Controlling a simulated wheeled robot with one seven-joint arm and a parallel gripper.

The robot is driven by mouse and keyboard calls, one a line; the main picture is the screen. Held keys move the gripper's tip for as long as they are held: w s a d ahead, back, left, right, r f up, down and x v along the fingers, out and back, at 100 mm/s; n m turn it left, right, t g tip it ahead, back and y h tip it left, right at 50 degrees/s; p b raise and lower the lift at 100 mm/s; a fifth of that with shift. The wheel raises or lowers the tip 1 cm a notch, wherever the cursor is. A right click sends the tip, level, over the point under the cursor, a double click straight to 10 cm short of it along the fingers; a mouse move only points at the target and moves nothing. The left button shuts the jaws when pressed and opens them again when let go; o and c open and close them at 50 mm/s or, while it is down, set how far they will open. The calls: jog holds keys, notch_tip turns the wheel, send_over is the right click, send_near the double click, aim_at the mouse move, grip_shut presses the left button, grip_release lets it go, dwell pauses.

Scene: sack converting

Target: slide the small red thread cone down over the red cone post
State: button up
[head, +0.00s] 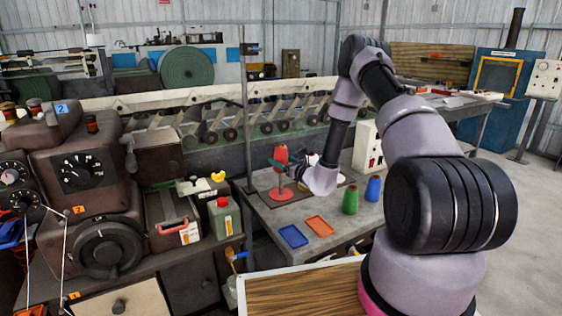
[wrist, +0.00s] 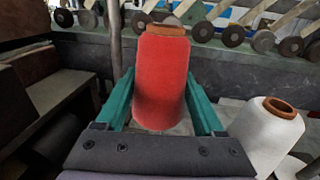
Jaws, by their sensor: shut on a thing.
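The small red thread cone (head: 281,154) is upright between the green fingers of my gripper (head: 278,163). In the wrist view the red cone (wrist: 160,90) stands between both fingers of my gripper (wrist: 160,78), its brown top rim facing up. The red round base of the cone post (head: 281,194) lies on the grey table below the held cone, with a gap between them. The cone looks roughly in line above this base. The cone and fingers hide the post's upper part, so I cannot tell whether its tip is inside the cone.
A white cone (wrist: 268,135) stands close to the right of my gripper. A green cone (head: 350,199) and a blue cone (head: 373,188) stand farther right on the table. A vertical pole (head: 246,110) rises at the left.

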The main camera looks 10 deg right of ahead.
jog(key=shift+f, duration=0.1)
send_over(282, 184)
jog(key=shift+w+a+f, duration=0.1)
jog(key=shift+w+f, duration=0.1)
jog(key=shift+f, duration=1.05)
jog(key=shift+w+a+f, duration=0.1)
jog(key=shift+w+f, duration=0.1)
jog(key=shift+f, duration=1.05)
jog(key=shift+f, duration=0.1)
jog(key=shift+f, duration=0.65)
jog(key=shift+f, duration=0.15)
jog(key=shift+f, duration=1.55)
jog(key=o, duration=1.6)
jog(key=shift+c, duration=0.2)
